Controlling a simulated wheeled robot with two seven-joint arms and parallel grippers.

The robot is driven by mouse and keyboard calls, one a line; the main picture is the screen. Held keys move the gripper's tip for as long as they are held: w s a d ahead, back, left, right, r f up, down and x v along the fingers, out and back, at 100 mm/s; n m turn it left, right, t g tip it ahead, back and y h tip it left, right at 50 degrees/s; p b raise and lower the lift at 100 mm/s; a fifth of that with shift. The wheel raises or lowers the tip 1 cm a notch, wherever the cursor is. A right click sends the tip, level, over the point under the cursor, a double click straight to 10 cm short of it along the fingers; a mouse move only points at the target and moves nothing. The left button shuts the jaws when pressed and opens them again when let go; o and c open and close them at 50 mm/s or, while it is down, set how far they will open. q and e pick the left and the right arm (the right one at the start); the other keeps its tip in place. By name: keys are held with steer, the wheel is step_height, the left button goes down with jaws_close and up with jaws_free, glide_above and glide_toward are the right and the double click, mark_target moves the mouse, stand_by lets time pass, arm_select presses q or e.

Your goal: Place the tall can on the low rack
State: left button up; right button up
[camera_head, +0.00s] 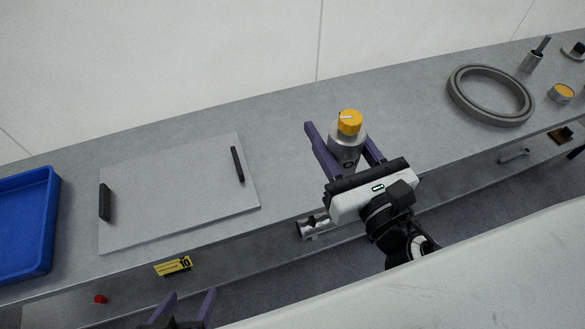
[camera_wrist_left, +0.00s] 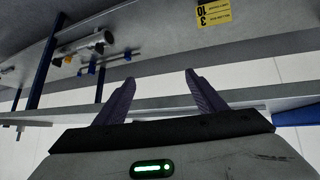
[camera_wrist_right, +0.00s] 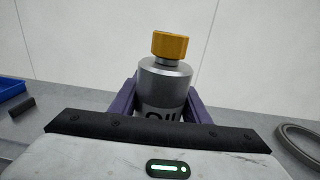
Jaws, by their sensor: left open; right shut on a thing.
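The tall can (camera_head: 347,150) is a grey metal can with an orange cap. In the head view it appears over the bench top. My right gripper (camera_head: 338,140) is shut on its body, a finger on each side. The can (camera_wrist_right: 165,85) is upright in the right wrist view, with dark lettering; its base is hidden, so I cannot tell whether it touches the bench. A lower shelf (camera_head: 225,243) runs below the bench's front edge; I cannot tell if this is the low rack. My left gripper (camera_head: 190,294) is open and empty, low in front of the bench.
A metal fitting (camera_head: 316,224) and a red piece (camera_head: 100,299) are lower down.

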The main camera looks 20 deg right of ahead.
steer(key=w+a+f+n+y+b, duration=0.2)
steer(key=w+f+y+b, duration=0.1)
steer(key=w+f+b, duration=1.2)
steer(key=f+b, duration=0.2)
steer(key=b, duration=0.1)
steer(key=w+f+b, duration=0.1)
steer(key=f+b, duration=0.1)
steer(key=b, duration=0.1)
steer(key=shift+d+f, duration=0.15)
steer(key=shift+f, duration=0.1)
step_height(320, 180, down, 3)
steer(key=shift+f+b, duration=0.15)
steer(key=shift+b, duration=1)
arm_select(q)
steer(key=w+d+f+h, duration=0.1)
steer(key=d+f, duration=0.2)
steer(key=f, duration=0.3)
steer(key=w+d+f+m+g+h, duration=0.1)
steer(key=d+f, duration=0.2)
steer(key=f, duration=0.4)
steer(key=shift+w+d, duration=0.25)
steer(key=shift+f, duration=0.15)
